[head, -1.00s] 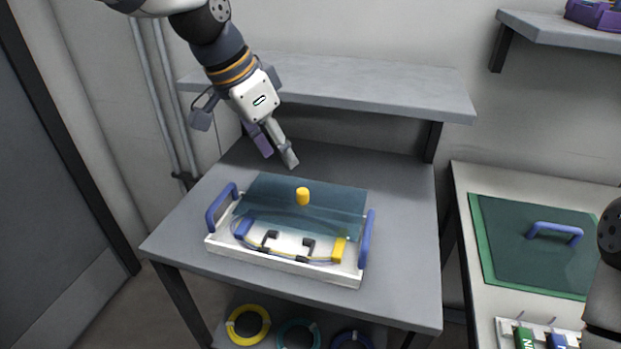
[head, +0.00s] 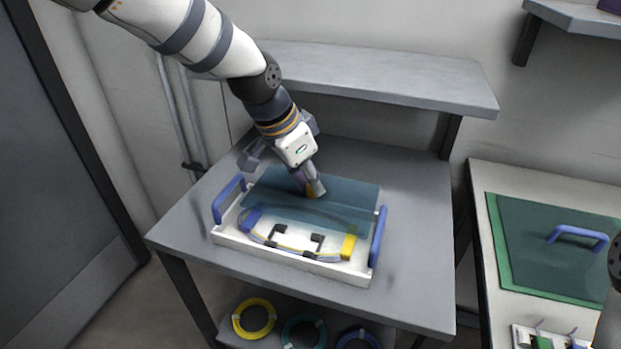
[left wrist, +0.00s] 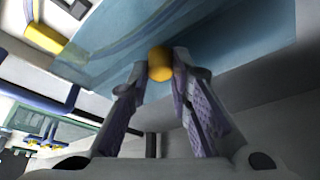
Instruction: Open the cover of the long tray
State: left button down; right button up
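The long white tray (head: 292,263) stands on the grey table, with a blue handle at each end. Its bluish see-through cover (head: 350,195) lies over the rear part; the front strip of the tray shows uncovered. The cover's yellow knob (head: 310,191) is mostly hidden by my left gripper (head: 314,190) in the head view. In the left wrist view the knob (left wrist: 160,64) sits between the two fingertips of my left gripper (left wrist: 160,70), which appear to touch it on both sides. My right gripper is out of view.
Inside the tray are a cable, dark clips and a yellow block (head: 348,246). A grey shelf (head: 380,80) hangs behind the table. A second table at right holds a green tray (head: 500,235). The table's right side is clear.

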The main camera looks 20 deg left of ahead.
aim_at(293, 198)
pick_arm(q)
jog(key=shift+w+f, duration=0.1)
jog(key=shift+w, duration=1)
jog(key=c, duration=1.4)
grip_release()
jog(key=shift+c, duration=0.2)
jog(key=v, duration=1.2)
